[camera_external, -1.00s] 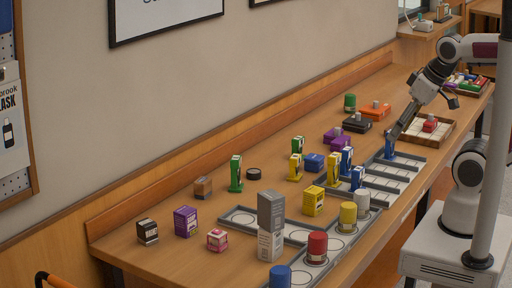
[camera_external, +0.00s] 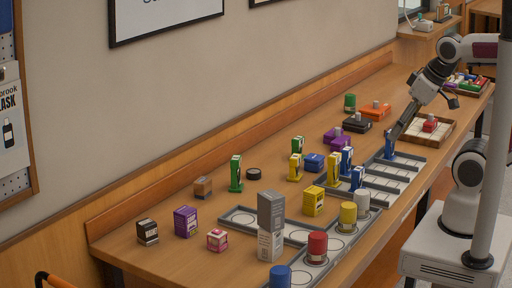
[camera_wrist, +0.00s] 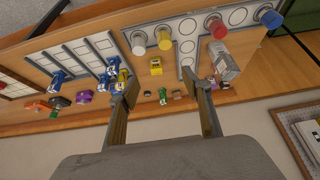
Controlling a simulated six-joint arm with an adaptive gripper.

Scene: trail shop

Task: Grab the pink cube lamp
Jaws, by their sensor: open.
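The pink cube lamp (camera_external: 217,240) is a small pink box with a pale label. It stands upright on the wooden counter at the near left in the external view, left of the tall grey box. I cannot make it out surely in the wrist view. My gripper (camera_external: 394,134) is at the far right part of the counter, well away from the pink cube. In the wrist view my gripper (camera_wrist: 162,80) has its two fingers wide apart with nothing held between them.
A tall grey box (camera_external: 271,240) stands right of the pink cube, and a purple box (camera_external: 185,221) is to its left. Grey trays (camera_external: 240,215), cylinders and several coloured bottles and boxes lie between it and my gripper. A wall (camera_external: 150,110) runs behind the counter.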

